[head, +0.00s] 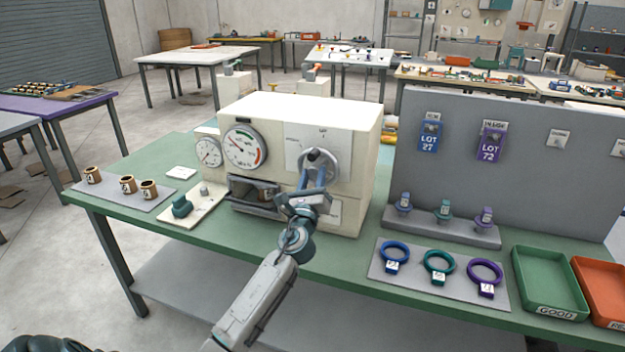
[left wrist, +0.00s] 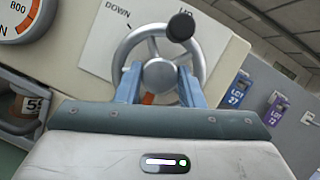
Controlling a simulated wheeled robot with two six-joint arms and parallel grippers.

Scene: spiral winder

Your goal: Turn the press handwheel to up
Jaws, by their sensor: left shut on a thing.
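The press handwheel (head: 322,163) is a grey spoked wheel on the front of the cream press (head: 350,120). In the left wrist view the handwheel (left wrist: 124,52) has a black knob (left wrist: 181,27) at its upper right. The knob stands close to the UP label and partly covers it; the DOWN label (left wrist: 117,17) is at upper left. My left gripper (head: 313,182) reaches the wheel from the front. In the left wrist view its two blue-grey fingers (left wrist: 158,72) stand either side of the hub, shut on the wheel. The lower rim is partly hidden.
Two dials (head: 245,146) and an open press chamber (head: 252,193) are left of the wheel. A teal part (head: 181,206) and several brown rings (head: 128,184) lie at left. Coloured rings (head: 438,266) and a green tray (head: 549,283) are at right, before a grey panel (head: 520,190).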

